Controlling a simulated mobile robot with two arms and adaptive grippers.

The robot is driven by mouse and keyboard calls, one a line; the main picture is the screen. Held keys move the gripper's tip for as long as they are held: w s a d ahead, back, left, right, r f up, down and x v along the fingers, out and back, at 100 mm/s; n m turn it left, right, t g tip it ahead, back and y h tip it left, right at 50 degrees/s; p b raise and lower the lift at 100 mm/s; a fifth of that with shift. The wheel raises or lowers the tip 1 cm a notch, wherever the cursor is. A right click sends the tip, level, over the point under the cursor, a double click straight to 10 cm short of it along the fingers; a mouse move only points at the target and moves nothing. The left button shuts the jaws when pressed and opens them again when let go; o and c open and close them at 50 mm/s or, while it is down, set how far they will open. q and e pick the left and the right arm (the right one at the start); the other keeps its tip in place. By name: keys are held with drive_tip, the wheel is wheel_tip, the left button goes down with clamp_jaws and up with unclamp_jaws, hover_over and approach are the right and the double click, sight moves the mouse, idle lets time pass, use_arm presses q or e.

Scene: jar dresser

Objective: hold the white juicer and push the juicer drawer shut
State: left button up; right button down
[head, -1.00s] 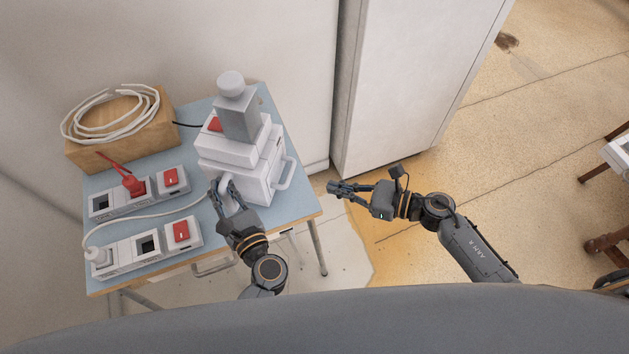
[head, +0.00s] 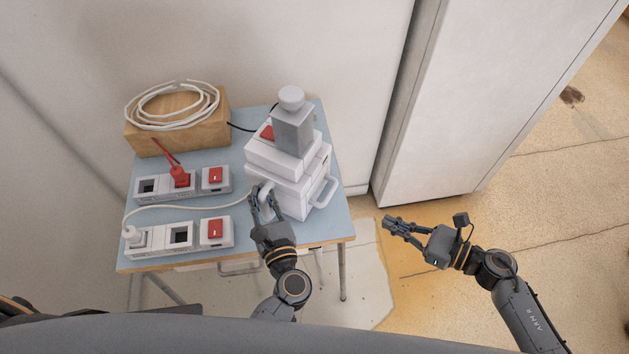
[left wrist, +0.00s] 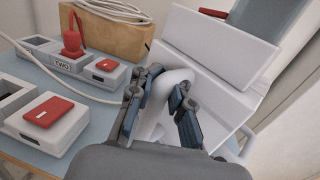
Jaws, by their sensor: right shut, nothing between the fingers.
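The white juicer (head: 285,155) with its grey square top and round cap stands upright on the blue table. Its lower part carries a white drawer handle (head: 323,192) on the right side. How far the drawer stands out is hard to tell. My left gripper (head: 265,201) is at the juicer's near left side. In the left wrist view its fingers (left wrist: 158,113) stand on both sides of a curved white part (left wrist: 160,105) of the juicer; whether they press on it is unclear. My right gripper (head: 386,226) is shut and empty, right of the table, apart from the juicer.
Two white socket strips (head: 200,237) with red switches lie on the left of the table (head: 205,209), one with a red plug. A wooden box (head: 150,141) with coiled white cable stands behind. A tall white cabinet (head: 450,110) stands right of the table.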

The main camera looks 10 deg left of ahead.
use_arm(q)
drive_tip(key=o, duration=0.6)
drive_tip(key=shift+a, duration=0.1)
drive_tip(key=v, duration=1.2)
